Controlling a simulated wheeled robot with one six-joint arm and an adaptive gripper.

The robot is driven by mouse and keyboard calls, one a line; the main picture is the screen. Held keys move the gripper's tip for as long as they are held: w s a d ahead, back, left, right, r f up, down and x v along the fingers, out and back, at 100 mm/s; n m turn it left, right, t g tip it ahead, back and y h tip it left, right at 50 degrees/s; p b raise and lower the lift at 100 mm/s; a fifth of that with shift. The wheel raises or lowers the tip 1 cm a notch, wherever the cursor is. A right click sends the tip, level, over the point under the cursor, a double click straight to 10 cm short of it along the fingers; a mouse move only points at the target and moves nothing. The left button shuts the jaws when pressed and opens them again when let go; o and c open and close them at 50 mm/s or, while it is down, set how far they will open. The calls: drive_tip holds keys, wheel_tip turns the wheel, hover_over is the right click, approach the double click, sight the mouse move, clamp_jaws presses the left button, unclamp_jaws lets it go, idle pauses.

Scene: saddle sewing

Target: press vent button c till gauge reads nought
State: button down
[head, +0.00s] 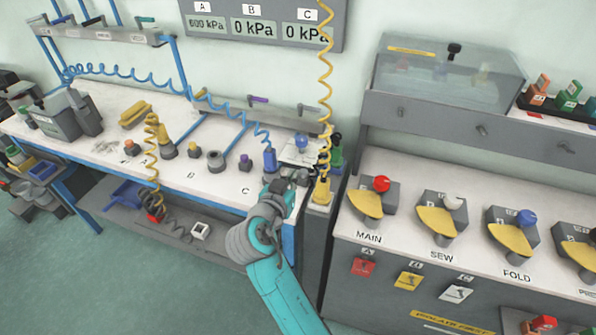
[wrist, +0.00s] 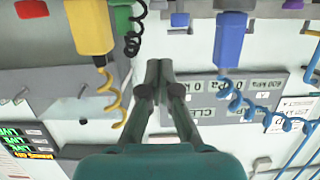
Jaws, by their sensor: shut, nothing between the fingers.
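The gauge panel (head: 258,18) on the wall reads 600 kPa under A, 0 kPa under B and 0 kPa under C. It shows upside down in the wrist view (wrist: 215,95). A small purple-topped button block (head: 245,163) stands behind the C label on the white bench; which part is vent button C, I cannot tell for sure. My gripper (head: 290,178) is over the bench's right end, to the right of the purple block and near the blue nozzle (head: 269,160). In the wrist view my gripper (wrist: 158,68) is shut and empty, its tips together, with no visible contact.
A yellow nozzle (head: 322,190) on a coiled yellow hose stands just right of my gripper. The blue nozzle (wrist: 230,42) hangs on a coiled blue hose. A grey counter (head: 400,240) with several levers is on the right.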

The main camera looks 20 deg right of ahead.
drive_tip(key=shift+v, duration=1.4)
drive_tip(key=shift+f, duration=0.1)
drive_tip(key=s+d+f+n+t+y, duration=0.1)
drive_tip(key=s+d+f+n+y, duration=0.1)
drive_tip(key=s+f, duration=0.3)
drive_tip(key=s+d+f+n+y, duration=0.1)
drive_tip(key=s+f+n+y, duration=0.15)
drive_tip(key=f, duration=0.45)
drive_tip(key=s+d+f+n+y, duration=0.15)
drive_tip(key=s+f, duration=0.25)
drive_tip(key=s, duration=0.4)
drive_tip(key=s+f+n+y, duration=0.2)
drive_tip(key=s+f, duration=0.1)
drive_tip(key=s, duration=0.4)
drive_tip(key=s+r, duration=0.4)
drive_tip(key=s, duration=0.8)
drive_tip(key=s+d+r+t+y, duration=0.1)
drive_tip(key=s+r, duration=0.4)
drive_tip(key=s, duration=0.7)
drive_tip(key=shift+r+m+t, duration=0.3)
drive_tip(key=shift+m, duration=0.1)
